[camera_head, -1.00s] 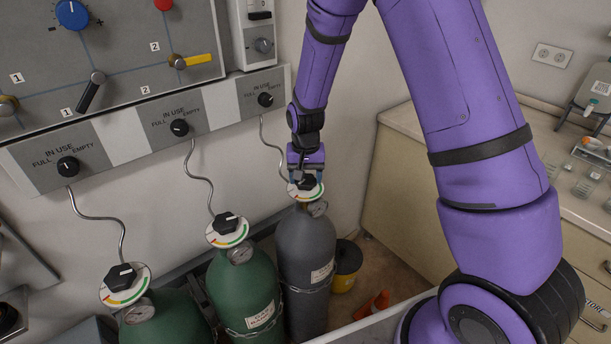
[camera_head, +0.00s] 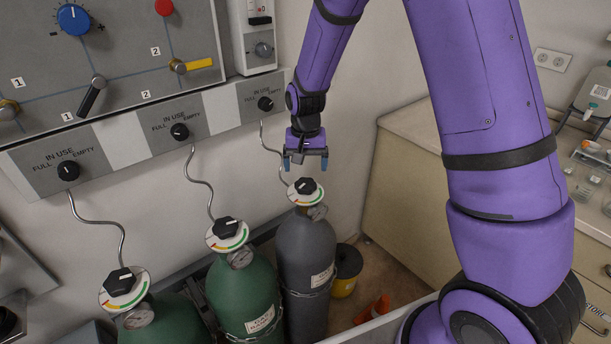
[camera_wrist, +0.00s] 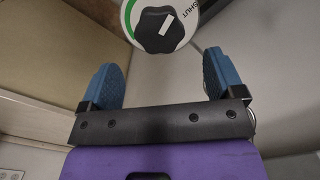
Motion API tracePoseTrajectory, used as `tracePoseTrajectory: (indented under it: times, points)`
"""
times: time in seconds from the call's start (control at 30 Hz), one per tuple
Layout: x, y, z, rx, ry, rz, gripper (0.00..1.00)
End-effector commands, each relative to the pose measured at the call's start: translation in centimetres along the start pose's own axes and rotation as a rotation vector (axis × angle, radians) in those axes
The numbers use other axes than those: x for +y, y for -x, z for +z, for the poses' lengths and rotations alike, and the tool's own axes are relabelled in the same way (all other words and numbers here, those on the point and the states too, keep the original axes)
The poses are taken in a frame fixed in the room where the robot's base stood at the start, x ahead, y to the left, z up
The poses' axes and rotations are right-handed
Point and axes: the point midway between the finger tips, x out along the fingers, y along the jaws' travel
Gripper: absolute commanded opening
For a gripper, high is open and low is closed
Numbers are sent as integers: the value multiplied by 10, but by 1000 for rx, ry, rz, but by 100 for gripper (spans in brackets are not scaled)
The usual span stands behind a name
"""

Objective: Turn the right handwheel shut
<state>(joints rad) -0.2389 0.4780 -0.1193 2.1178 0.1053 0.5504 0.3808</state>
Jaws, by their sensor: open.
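The right handwheel (camera_head: 305,186) is a black knob on a white dial with coloured arcs, on top of the grey gas cylinder (camera_head: 304,255). My gripper (camera_head: 306,163) is open and empty, just above the handwheel and apart from it.
Two green cylinders with similar handwheels (camera_head: 227,228) (camera_head: 120,282) stand to the left. A panel with selector knobs (camera_head: 180,131) hangs on the wall behind. A yellow-and-black container (camera_head: 346,270) and an orange cone (camera_head: 372,308) are on the floor. A counter (camera_head: 405,125) stands at right.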

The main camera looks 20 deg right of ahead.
Motion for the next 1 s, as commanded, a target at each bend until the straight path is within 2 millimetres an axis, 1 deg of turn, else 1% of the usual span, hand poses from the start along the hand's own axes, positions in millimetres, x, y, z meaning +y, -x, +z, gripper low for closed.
tracePoseTrajectory:
  times: [0.03, 0.1, 0.2, 0.3, 0.47, 0.87, 0.93, 1.0]
  points:
    - [-1, 10, -1, 4, 1, -2, 88]
    - [0, 22, -1, 4, 1, -2, 88]
    - [0, 36, -1, 3, 2, -2, 88]
    - [0, 45, 0, 1, 1, -1, 88]
    - [0, 52, 0, 0, 1, 0, 88]
    - [0, 52, 0, 0, 1, 0, 88]
    - [1, 54, 0, 2, 2, -2, 88]
    - [3, 61, 2, 8, 6, -7, 88]
